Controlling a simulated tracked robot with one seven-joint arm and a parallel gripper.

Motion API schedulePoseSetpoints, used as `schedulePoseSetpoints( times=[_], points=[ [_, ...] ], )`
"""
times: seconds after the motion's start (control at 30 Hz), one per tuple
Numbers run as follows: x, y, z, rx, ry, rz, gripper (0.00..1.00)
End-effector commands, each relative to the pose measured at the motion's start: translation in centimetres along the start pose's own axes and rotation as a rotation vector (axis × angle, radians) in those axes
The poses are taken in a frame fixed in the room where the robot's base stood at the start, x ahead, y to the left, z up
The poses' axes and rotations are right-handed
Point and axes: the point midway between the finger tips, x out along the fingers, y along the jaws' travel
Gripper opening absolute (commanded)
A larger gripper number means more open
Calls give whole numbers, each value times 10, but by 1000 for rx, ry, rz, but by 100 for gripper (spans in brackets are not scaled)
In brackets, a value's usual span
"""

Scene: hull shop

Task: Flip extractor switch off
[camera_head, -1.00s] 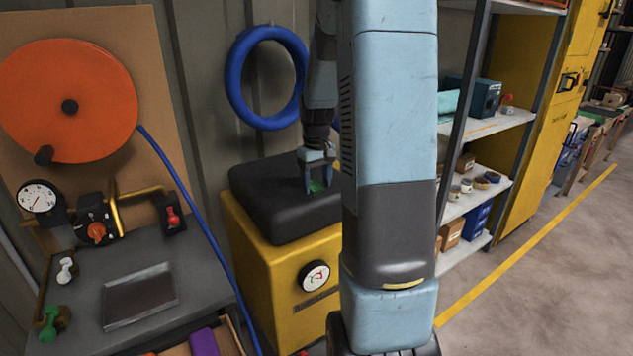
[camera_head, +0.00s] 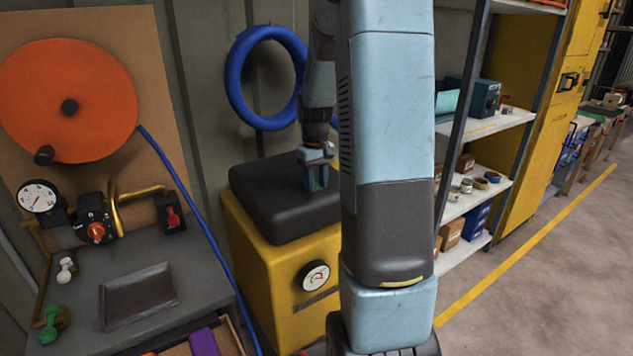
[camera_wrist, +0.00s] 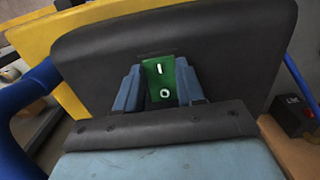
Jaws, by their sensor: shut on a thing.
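The extractor is a yellow cabinet (camera_head: 275,275) with a black padded top (camera_head: 265,205). A green rocker switch (camera_wrist: 160,92) marked I and O shows on the black top in the wrist view, with the I above the O. My gripper (camera_wrist: 159,82) has one blue finger close on each side of the switch and is shut on it. In the head view my gripper (camera_head: 317,178) is low at the black top, beside my large arm link. There the fingers mostly hide the switch. Which side of the rocker is pressed, I cannot tell.
A blue hose ring (camera_head: 267,78) hangs on the wall behind. A grey bench (camera_head: 190,285) with a gauge (camera_head: 39,197) and a red switch (camera_head: 172,216) stands at left. A shelf rack (camera_head: 480,195) stands at right. The floor (camera_head: 540,300) at right is clear.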

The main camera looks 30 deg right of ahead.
Motion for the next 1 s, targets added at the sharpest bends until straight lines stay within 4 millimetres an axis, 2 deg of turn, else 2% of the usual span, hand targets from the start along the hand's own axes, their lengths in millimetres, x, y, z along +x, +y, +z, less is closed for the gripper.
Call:
schedulePoseSetpoints(
  times=[0.4, 0.8, 0.83, 1.0],
  points=[
    [-2, 0, -8, -2, -238, 0, 8],
    [-3, 0, -8, 0, -261, 1, 8],
    [-3, 0, -8, 0, -261, 1, 40],
    [-3, 0, -8, 0, -260, 1, 56]
  ],
)
